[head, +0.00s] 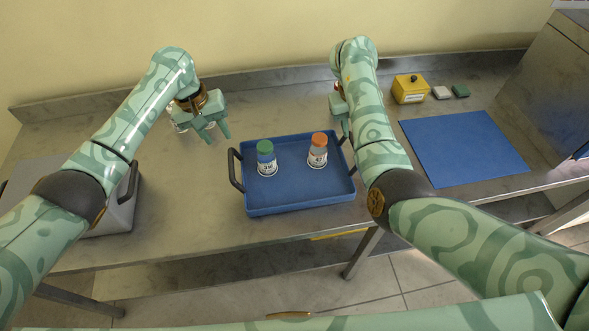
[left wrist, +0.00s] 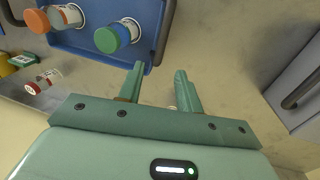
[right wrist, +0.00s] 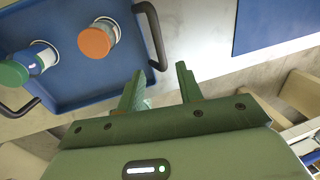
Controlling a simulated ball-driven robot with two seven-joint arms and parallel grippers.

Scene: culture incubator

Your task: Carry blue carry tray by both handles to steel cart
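The blue carry tray (head: 290,195) sits on the steel bench, holding a green-capped bottle (head: 266,158) and an orange-capped bottle (head: 318,150), both upright. Its left dark handle (head: 235,170) shows clearly; the right handle (right wrist: 151,36) shows in the right wrist view. My left gripper (head: 217,134) is open and empty, behind and left of the tray, apart from the left handle. My right gripper (right wrist: 159,78) is open and empty near the right handle; my right arm mostly hides it in the head view. I cannot make out a separate steel cart.
A blue mat (head: 464,148) lies right of the tray. Behind it are a yellow box (head: 410,90) and small grey and green blocks. A grey box (head: 112,215) stands at the left. A red-capped bottle (left wrist: 44,81) shows in the left wrist view. Bench between grey box and tray is clear.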

